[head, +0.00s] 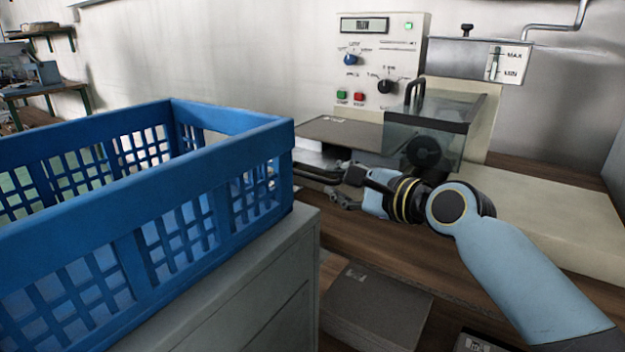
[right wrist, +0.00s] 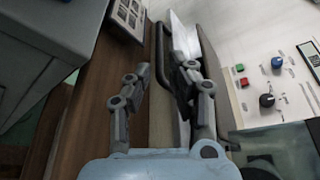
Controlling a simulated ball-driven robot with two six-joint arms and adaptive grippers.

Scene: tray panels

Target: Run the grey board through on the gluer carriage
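The gluer (head: 385,70) stands at the back of the bench with its control panel facing me. A flat grey board (head: 340,131) lies on the bed at the left of the clear guard (head: 425,140). The carriage's dark handle (head: 316,174) sticks out at the front, below the board; it also shows in the right wrist view (right wrist: 159,50). My right gripper (head: 338,184) is at the handle, its fingers apart. In the right wrist view the gripper (right wrist: 160,80) has the handle near its right finger; I cannot tell whether they touch. My left gripper is out of view.
A blue crate (head: 215,120) on a grey cabinet (head: 255,285) fills the left and stands close to the handle. A stack of grey boards (head: 375,300) sits below the bench edge. A glue tank (head: 465,58) with MAX and MIN marks is at the back.

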